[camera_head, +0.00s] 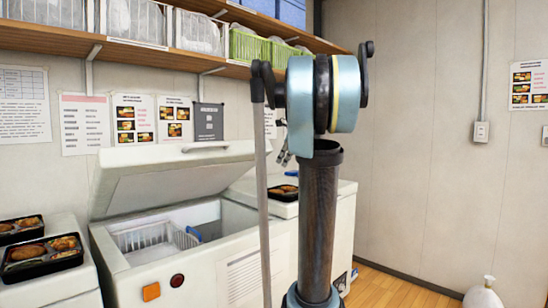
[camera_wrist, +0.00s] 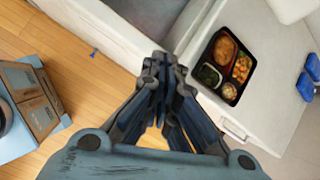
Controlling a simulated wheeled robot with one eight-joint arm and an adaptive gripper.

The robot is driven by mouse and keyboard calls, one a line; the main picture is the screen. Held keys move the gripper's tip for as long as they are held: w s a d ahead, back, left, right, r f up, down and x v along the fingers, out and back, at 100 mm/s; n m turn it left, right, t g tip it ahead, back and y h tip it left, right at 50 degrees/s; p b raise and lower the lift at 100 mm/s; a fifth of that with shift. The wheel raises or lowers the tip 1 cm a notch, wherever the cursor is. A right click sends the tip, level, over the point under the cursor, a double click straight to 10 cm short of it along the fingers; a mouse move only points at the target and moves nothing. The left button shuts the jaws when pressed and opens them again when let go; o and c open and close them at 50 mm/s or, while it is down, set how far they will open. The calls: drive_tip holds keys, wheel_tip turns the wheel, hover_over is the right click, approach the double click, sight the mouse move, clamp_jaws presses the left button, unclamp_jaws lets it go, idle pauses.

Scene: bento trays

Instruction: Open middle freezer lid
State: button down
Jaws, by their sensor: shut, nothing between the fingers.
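The middle freezer (camera_head: 190,265) is a white chest. Its lid (camera_head: 175,176) is raised and tilted back toward the wall, with a handle (camera_head: 206,148) along its top edge. The open inside shows a white wire basket (camera_head: 145,236). My gripper (camera_wrist: 158,62) is shut and empty in the wrist view, apart from the lid, over the gap beside the right freezer. In the head view my arm hides most of it.
A bento tray (camera_wrist: 226,66) lies on the right freezer's closed lid (camera_wrist: 262,60). Bento trays (camera_head: 42,260) also sit on the left freezer (camera_head: 60,296). A wooden shelf (camera_head: 130,48) with baskets runs above.

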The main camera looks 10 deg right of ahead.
drive_tip(key=w+d+r+m+t, duration=0.1)
drive_tip(key=w+d+r+m, duration=0.35)
drive_tip(key=w, duration=0.25)
drive_tip(key=w+a+f, duration=0.3)
drive_tip(key=w+a, duration=0.2)
drive_tip(key=w, duration=0.2)
drive_tip(key=shift+f+m, duration=0.3)
drive_tip(key=shift+m, duration=0.05)
